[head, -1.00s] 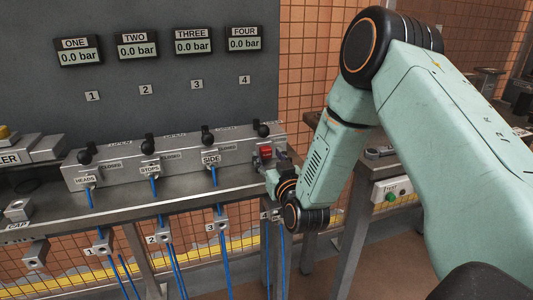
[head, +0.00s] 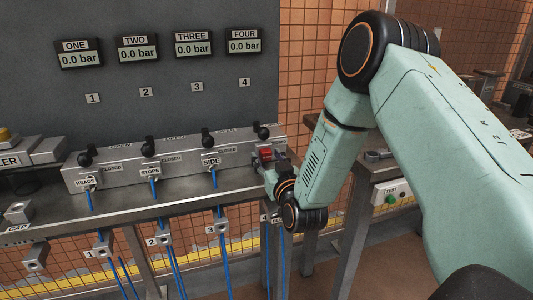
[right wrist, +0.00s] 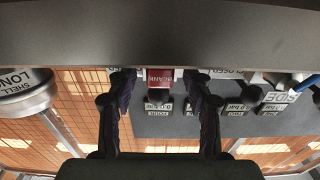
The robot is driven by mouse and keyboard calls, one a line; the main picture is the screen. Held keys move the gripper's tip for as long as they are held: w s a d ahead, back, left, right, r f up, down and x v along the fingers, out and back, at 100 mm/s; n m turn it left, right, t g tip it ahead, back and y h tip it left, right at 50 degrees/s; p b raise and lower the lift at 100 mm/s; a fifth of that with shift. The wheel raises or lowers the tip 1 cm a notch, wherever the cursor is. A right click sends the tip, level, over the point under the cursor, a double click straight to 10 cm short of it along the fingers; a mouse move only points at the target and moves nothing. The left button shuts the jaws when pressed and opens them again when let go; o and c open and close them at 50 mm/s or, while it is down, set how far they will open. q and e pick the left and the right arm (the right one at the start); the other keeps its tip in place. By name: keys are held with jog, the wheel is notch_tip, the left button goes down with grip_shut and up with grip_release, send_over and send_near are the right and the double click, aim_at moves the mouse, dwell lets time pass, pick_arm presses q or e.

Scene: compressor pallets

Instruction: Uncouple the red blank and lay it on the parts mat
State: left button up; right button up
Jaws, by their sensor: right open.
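The red blank (head: 265,153) sits at the right end of the grey manifold (head: 125,164), at the fourth outlet. In the right wrist view the red blank (right wrist: 160,78) shows between my two fingers, with lettering on its face. My right gripper (head: 271,163) is at the blank, with its fingers open. In the right wrist view the fingers of my right gripper (right wrist: 160,92) stand to either side of the blank, with visible gaps. My left gripper is not in view. I cannot make out the parts mat.
Black valve handles (head: 208,141) stand along the manifold, with blue hoses (head: 214,178) at the other three outlets. Four gauges (head: 190,44) on the panel read 0.0 bar. A bench with a test box (head: 397,190) stands at the right, behind my arm.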

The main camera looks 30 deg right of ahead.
dwell(0.6)
grip_shut()
dwell(0.5)
jog(key=shift+s, duration=0.15)
jog(key=shift+p+v, duration=1.15)
jog(key=shift+v, duration=1.7)
